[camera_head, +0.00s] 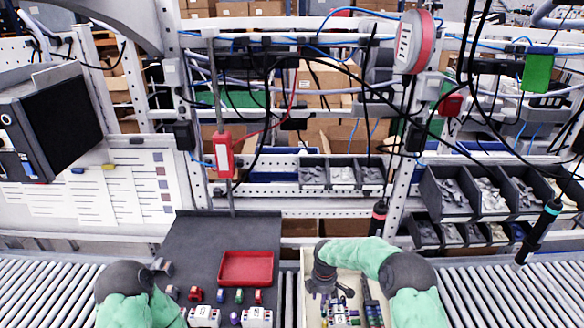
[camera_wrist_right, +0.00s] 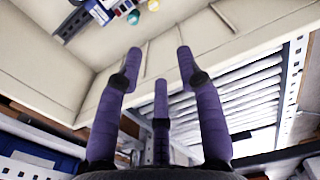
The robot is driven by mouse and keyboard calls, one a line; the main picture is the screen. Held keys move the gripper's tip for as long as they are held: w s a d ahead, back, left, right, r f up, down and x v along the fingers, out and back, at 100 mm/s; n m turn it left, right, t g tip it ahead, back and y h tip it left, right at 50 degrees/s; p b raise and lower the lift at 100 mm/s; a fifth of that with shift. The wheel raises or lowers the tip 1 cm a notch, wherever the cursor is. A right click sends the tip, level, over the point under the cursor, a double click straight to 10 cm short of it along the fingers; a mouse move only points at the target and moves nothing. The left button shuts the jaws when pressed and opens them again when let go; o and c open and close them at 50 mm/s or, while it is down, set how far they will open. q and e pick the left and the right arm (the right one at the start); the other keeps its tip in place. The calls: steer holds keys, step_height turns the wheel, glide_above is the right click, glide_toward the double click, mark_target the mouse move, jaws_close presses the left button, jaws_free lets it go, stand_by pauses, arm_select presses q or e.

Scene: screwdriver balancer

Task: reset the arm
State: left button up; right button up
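My right arm (camera_head: 350,252) comes in from the right, bent over the light bin (camera_head: 308,300) in the head view. Its gripper (camera_head: 322,288) points down into the bin, beside small parts. In the right wrist view the purple fingers of the right gripper (camera_wrist_right: 160,62) are spread apart with nothing between them. The pale bin wall (camera_wrist_right: 40,65) is beyond them. My left arm (camera_head: 125,290) is bent at the lower left in the head view.
A red tray (camera_head: 246,268) lies on the dark mat (camera_head: 195,235), with small coloured parts in front. Roller conveyors (camera_head: 500,290) run on both sides. Screwdrivers (camera_head: 541,228) hang at the right. Dark part bins (camera_head: 460,190) stand behind, and a monitor (camera_head: 60,120) is at the left.

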steer(key=shift+r, duration=0.75)
